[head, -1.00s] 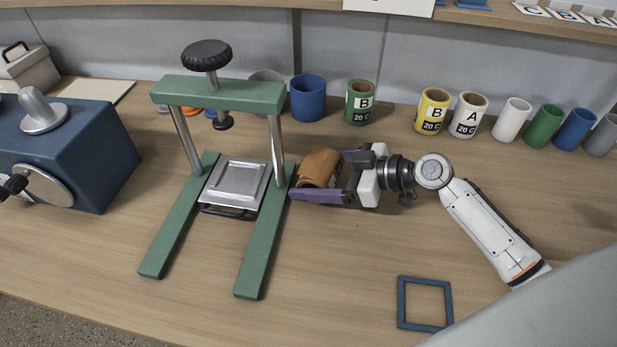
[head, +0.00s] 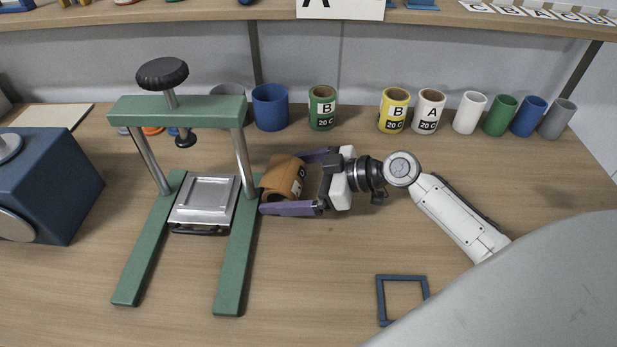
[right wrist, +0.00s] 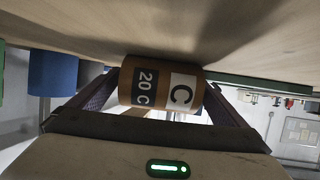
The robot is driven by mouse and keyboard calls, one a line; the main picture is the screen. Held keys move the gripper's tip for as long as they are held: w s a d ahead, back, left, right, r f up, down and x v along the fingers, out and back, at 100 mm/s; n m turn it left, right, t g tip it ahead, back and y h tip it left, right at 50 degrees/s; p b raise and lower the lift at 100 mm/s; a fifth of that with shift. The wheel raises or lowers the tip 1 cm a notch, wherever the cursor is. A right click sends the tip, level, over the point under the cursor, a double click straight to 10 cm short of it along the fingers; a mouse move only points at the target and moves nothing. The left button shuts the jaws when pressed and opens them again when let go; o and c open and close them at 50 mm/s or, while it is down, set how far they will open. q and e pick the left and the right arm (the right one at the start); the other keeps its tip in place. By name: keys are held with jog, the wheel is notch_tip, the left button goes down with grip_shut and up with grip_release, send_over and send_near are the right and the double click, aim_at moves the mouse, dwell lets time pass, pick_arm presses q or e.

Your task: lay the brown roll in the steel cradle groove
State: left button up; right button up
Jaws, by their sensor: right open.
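The brown roll (head: 281,177), labelled C and 20 C in the right wrist view (right wrist: 160,86), appears to lie on its side on the table, close to the right post of the green press. My right gripper (head: 287,182) is open, with its purple fingers spread on either side of the roll. The lower finger passes close to the press's right foot. A square steel piece (head: 205,198) sits between the feet of the green press (head: 180,110). I cannot make out a cradle groove on it. My left gripper is not in view.
Upright rolls line the back, including a green one (head: 322,109), a yellow one (head: 393,112) and a blue one (head: 270,107). A blue machine (head: 60,190) stands at the left. A blue square frame (head: 380,300) lies at front right. The front middle of the table is clear.

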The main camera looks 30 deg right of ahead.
jog(key=b+v, duration=0.1)
jog(key=v, duration=0.9)
jog(key=shift+f+b, duration=0.1)
jog(key=shift+b, duration=0.2)
jog(key=shift+s+d+r, duration=0.35)
jog(key=shift+s+d, duration=0.05)
